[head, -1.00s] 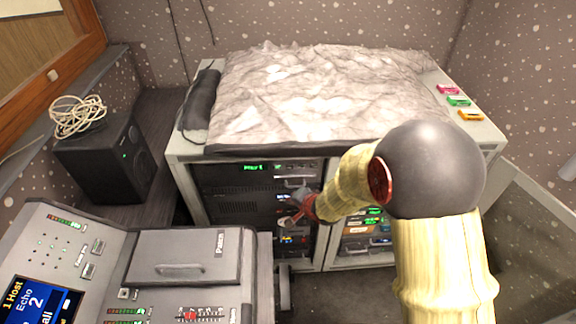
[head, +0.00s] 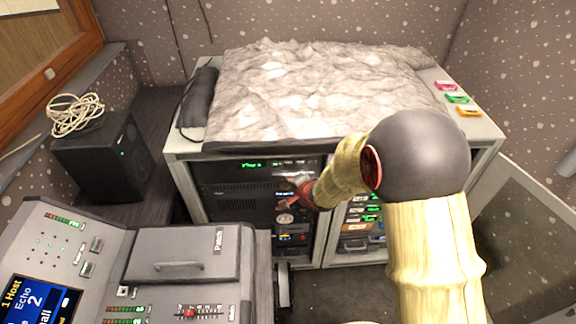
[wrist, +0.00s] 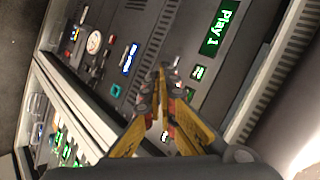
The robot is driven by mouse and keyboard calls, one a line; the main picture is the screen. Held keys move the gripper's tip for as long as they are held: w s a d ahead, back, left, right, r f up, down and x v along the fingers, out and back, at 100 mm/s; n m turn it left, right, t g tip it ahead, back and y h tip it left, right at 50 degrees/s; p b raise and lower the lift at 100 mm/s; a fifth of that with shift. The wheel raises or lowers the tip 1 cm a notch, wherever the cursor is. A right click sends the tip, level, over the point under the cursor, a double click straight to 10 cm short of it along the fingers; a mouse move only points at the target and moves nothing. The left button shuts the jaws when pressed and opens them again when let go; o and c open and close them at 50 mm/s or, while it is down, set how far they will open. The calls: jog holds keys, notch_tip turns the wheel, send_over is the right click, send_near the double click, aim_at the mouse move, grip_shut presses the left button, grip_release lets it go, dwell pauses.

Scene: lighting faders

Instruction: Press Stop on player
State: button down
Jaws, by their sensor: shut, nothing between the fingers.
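The player (head: 225,172) is a dark unit at the top of the left rack bay, with a green display. In the wrist view its display (wrist: 221,27) reads "Play 1". Small buttons, including one with a lit green-white label (wrist: 198,72), sit just right of my fingertips. I cannot read which one is Stop. My gripper (wrist: 160,85) is shut and empty, with yellow fingers and dark tips in front of the panel. I cannot tell whether the tips touch it. In the head view my gripper (head: 290,188) is small and partly hidden by my wrist.
Below the player are a unit with a round dial (head: 285,218) and a teal-lit button (wrist: 115,90).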

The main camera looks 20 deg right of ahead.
aim_at(288, 164)
jog(key=shift+w+d+p, duration=0.2)
jog(key=shift+w+p, duration=0.1)
jog(key=shift+w, duration=0.65)
jog(key=shift+w+d+p, duration=0.15)
jog(key=shift+w+p, duration=0.15)
jog(key=shift+w, duration=0.6)
jog(key=shift+w+d+p, duration=0.2)
jog(key=shift+w+p, duration=0.1)
jog(key=shift+w, duration=0.65)
jog(key=shift+w+p, duration=0.15)
jog(key=shift+p, duration=0.15)
jog(key=shift+w+d+r+p, duration=0.1)
jog(key=shift+w+p, duration=0.15)
jog(key=shift+p, duration=0.1)
jog(key=shift+w+p, duration=0.3)
jog(key=shift+w, duration=0.05)
jog(key=shift+s, duration=0.75)
jog(key=shift+s, duration=0.1)
